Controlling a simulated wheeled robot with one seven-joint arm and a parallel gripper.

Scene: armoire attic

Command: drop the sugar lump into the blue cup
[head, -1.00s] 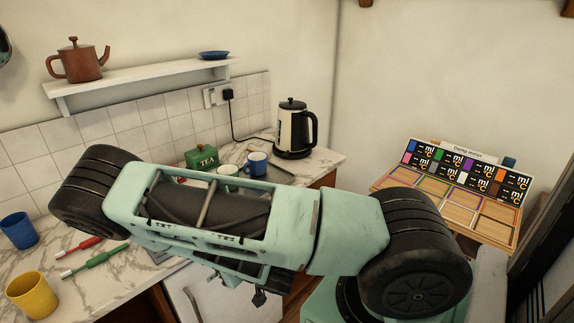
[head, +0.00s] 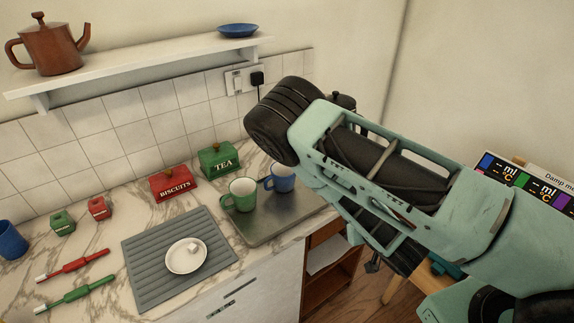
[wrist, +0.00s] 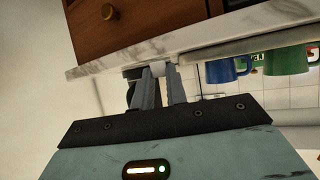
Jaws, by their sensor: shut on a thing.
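A blue cup (head: 281,179) stands right of a green cup (head: 241,195) on a flat grey tray; my arm covers part of the scene just right of it. In the wrist view, which looks upside down, the blue cup (wrist: 221,72) and green cup (wrist: 287,62) are right of my gripper (wrist: 163,78). The gripper is shut on a small white sugar lump (wrist: 158,70) between its fingertips, apart from the cups. In the head view my gripper is hidden by my arm. Another white lump (head: 193,248) lies on a white saucer (head: 184,262).
The saucer is on a grey ribbed mat (head: 145,278). The grey tray (head: 270,229) reaches the counter's front edge. Red BISCUITS (head: 173,184) and green TEA (head: 219,159) tins stand behind. A second blue cup (head: 10,241) is at far left. A shelf (head: 150,62) hangs above.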

